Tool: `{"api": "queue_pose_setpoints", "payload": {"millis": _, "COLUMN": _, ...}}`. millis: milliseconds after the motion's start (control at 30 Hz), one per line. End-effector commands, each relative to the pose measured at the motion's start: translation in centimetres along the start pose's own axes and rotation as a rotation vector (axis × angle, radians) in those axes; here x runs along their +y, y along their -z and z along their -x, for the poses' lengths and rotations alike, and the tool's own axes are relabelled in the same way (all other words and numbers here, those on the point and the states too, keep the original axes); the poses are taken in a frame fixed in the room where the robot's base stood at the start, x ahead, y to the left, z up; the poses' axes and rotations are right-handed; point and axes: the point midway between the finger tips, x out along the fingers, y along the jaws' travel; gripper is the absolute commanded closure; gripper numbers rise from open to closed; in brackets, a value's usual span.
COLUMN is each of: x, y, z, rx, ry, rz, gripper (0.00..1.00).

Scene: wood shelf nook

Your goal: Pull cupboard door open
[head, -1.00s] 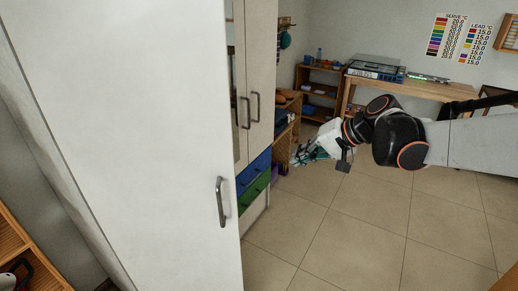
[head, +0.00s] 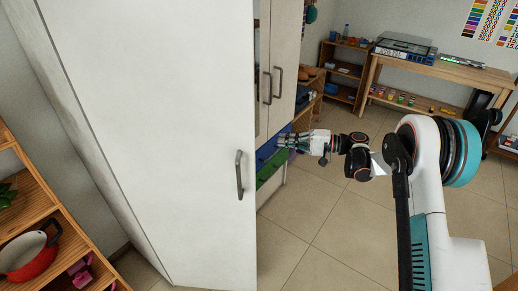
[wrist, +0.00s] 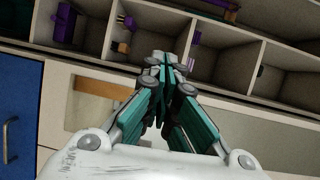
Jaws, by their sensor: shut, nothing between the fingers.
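The near cupboard door (head: 150,130) is a tall white panel with a grey bar handle (head: 239,175) near its right edge. It fills the left half of the head view. Behind it stand narrower white doors (head: 284,60) with two grey handles. My gripper (head: 281,140) is beyond the large door's right edge, near the blue drawer, well apart from the near handle. In the wrist view my gripper (wrist: 163,66) has its teal fingers closed together and empty, with no door handle between them.
Blue (head: 268,155) and green (head: 268,174) drawer fronts sit below the narrow doors. A wooden shelf with a red pot (head: 28,258) is at the lower left. A wooden workbench (head: 440,70) stands at the back. Tiled floor (head: 320,220) lies open. The wrist view shows open compartments (wrist: 220,62).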

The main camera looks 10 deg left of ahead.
Motion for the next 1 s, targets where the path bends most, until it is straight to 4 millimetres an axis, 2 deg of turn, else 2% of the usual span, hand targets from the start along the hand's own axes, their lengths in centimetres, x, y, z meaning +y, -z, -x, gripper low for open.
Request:
{"api": "queue_pose_setpoints", "payload": {"millis": 100, "x": 1.5, "y": 0.1, "z": -0.4, "rx": -0.019, "ry": 0.046, "rz": -0.002, "gripper": 1.0}}
{"api": "queue_pose_setpoints", "payload": {"millis": 367, "x": 2.2, "y": 0.0, "z": -1.4, "rx": -0.032, "ry": 0.072, "rz": -0.002, "gripper": 1.0}}
{"api": "queue_pose_setpoints", "payload": {"millis": 467, "x": 2.1, "y": -0.1, "z": -2.8, "rx": -0.033, "ry": 0.071, "rz": -0.002, "gripper": 1.0}}
{"api": "queue_pose_setpoints", "payload": {"millis": 867, "x": 1.6, "y": -0.4, "z": -10.5, "rx": -0.033, "ry": 0.07, "rz": -0.002, "gripper": 1.0}}
{"api": "queue_pose_setpoints", "payload": {"millis": 1000, "x": 1.6, "y": -2.0, "z": -9.8, "rx": -0.029, "ry": 0.07, "rz": -0.002, "gripper": 1.0}}
